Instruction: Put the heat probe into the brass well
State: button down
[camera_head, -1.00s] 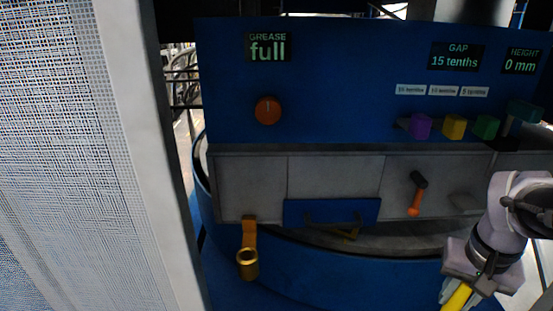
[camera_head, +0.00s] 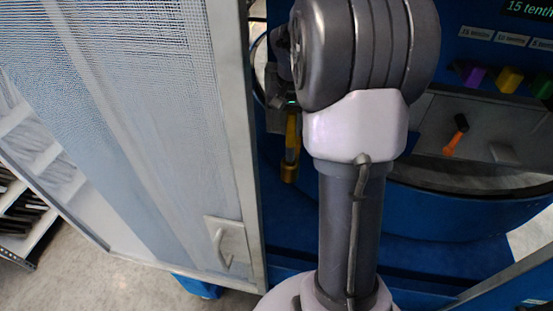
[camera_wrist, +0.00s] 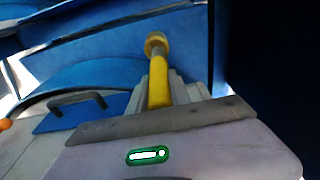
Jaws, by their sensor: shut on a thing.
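The heat probe is a yellow rod (camera_wrist: 159,77) in the wrist view, held between the grey jaws of my gripper (camera_wrist: 162,95). My gripper is shut on it. The probe points away from the wrist. The brass well (camera_wrist: 156,42) is a round golden cup at the rod's far end, in line with it. I cannot tell whether the tip is inside the well or just in front of it. In the head view the brass well (camera_head: 289,172) hangs left of my arm, with a yellow-orange length above it. My arm hides most of the gripper there.
A mesh door (camera_head: 165,130) with a white handle (camera_head: 222,248) stands close on the left. The blue machine is behind my arm, with an orange-handled tool (camera_head: 455,136) in its bay. A blue plate with a dark handle (camera_wrist: 78,102) lies left of the probe.

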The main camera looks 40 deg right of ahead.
aim_at(292, 115)
notch_tip(292, 115, down, 6)
jog(key=shift+d+f+b, duration=0.1)
jog(key=shift+f+b, duration=0.15)
jog(key=shift+b, duration=0.05)
jog(key=shift+s, duration=0.1)
jog(key=shift+f, duration=0.15)
jog(key=c, duration=1.2)
grip_release()
jog(key=r, duration=0.4)
jog(key=a+r+p, duration=0.1)
jog(key=r, duration=0.3)
jog(key=s+r, duration=0.1)
jog(key=r, duration=0.3)
jog(key=shift+a+r+p, duration=0.15)
jog(key=shift+a+p, duration=0.05)
jog(key=shift+p, duration=0.15)
jog(key=shift+s, duration=0.1)
